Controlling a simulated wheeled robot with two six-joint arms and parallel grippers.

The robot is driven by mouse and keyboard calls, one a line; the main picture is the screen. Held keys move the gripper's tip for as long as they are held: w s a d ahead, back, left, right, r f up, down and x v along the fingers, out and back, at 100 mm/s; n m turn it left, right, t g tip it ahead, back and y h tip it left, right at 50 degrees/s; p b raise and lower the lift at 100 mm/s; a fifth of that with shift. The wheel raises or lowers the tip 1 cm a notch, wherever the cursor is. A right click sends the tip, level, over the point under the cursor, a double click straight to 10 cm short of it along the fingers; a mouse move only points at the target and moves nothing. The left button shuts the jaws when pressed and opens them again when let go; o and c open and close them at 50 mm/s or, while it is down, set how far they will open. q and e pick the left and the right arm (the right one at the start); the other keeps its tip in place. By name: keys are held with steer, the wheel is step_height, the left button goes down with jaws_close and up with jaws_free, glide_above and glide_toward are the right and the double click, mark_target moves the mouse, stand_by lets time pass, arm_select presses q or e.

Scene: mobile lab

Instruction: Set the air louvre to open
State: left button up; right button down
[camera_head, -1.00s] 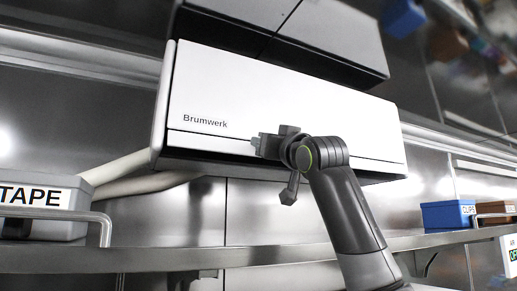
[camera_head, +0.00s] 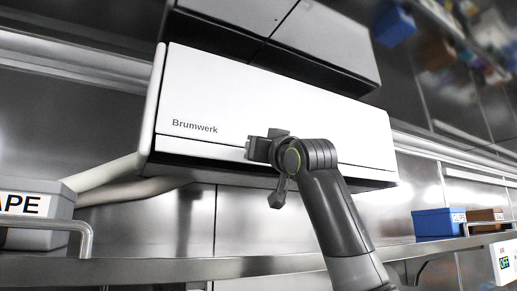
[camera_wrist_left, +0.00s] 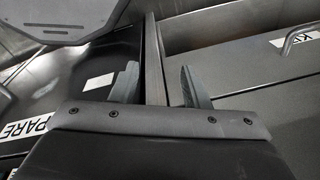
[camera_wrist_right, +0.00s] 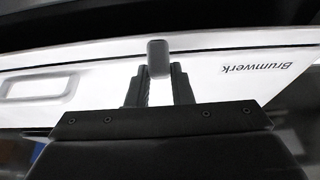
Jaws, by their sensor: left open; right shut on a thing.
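The white air unit marked Brumwerk (camera_head: 280,105) hangs on the wall in the head view. Its louvre (camera_head: 205,150) is the narrow white strip along the lower front, nearly in line with the front panel, with a dark underside below. My right gripper (camera_head: 256,148) is at this strip, left of its middle. In the right wrist view, a small grey tab (camera_wrist_right: 157,58) stands at the strip, and my right fingers (camera_wrist_right: 157,82) are shut on it. My left gripper (camera_wrist_left: 154,82) is open in the left wrist view, away from the unit.
A metal shelf with a rail (camera_head: 170,271) runs below the unit. A grey labelled box (camera_head: 40,236) stands at left; a blue bin (camera_head: 437,223) and a brown bin (camera_head: 484,216) stand at right. A white sign with green lettering (camera_head: 504,264) is at the right edge. Pale pipes (camera_head: 130,191) run left.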

steer(key=shift+r+g+h, duration=0.45)
steer(key=shift+r+g, duration=0.05)
steer(key=shift+g, duration=0.35)
steer(key=shift+r+g+h, duration=0.45)
steer(key=shift+r+g, duration=0.05)
steer(key=shift+g, duration=0.35)
steer(key=shift+w, duration=0.1)
steer(key=shift+f, duration=0.15)
steer(key=c, duration=1.3)
jaws_free()
steer(key=shift+w+a, duration=0.1)
